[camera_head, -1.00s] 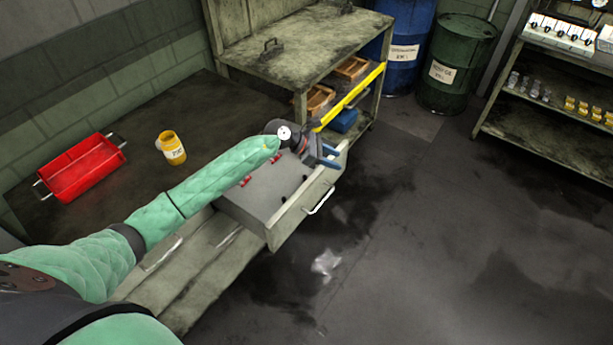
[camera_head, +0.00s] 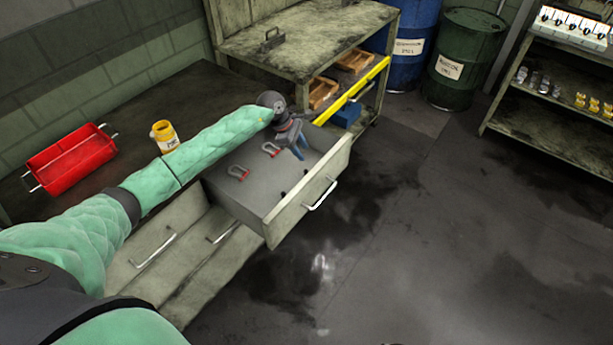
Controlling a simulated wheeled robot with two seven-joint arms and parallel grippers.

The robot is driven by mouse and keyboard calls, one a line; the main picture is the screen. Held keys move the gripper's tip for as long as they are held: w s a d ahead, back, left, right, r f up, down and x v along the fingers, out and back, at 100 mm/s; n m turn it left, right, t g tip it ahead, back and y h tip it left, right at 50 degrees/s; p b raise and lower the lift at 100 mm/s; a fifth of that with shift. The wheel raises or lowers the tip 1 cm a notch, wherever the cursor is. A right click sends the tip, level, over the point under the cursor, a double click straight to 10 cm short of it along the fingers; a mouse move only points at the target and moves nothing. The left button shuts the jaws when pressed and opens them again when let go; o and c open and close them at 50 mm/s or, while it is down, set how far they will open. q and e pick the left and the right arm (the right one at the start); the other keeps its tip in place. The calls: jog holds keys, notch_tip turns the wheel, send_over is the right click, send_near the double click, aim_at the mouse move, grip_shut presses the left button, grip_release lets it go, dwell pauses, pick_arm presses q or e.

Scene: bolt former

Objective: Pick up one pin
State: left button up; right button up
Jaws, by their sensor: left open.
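The open grey drawer (camera_head: 265,222) sticks out from the workbench. I see nothing between the fingers. My right gripper is out of view.
A red tray (camera_head: 72,160) and a yellow labelled pot (camera_head: 165,137) stand on the workbench. The floor right of the drawer is clear.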

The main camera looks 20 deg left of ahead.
pick_arm(q)
jog(key=b, duration=0.3)
send_near(306, 170)
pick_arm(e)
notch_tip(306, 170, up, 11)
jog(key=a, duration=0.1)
pick_arm(q)
jog(key=shift+w+d+f+y+p, duration=0.15)
jog(key=shift+d+f+p, duration=0.1)
jog(key=shift+d+f, duration=0.4)
jog(key=shift+w+d+f+y+p, duration=0.15)
jog(key=shift+d+f+p, duration=0.2)
jog(key=shift+f, duration=0.55)
jog(key=p+x, duration=0.1)
jog(key=x, duration=0.1)
jog(key=p+x, duration=0.1)
jog(key=x, duration=0.1)
jog(key=shift+s+f, duration=0.2)
jog(key=shift+f, duration=0.05)
jog(key=shift+d+f, duration=0.15)
jog(key=shift+f, duration=0.2)
grip_shut()
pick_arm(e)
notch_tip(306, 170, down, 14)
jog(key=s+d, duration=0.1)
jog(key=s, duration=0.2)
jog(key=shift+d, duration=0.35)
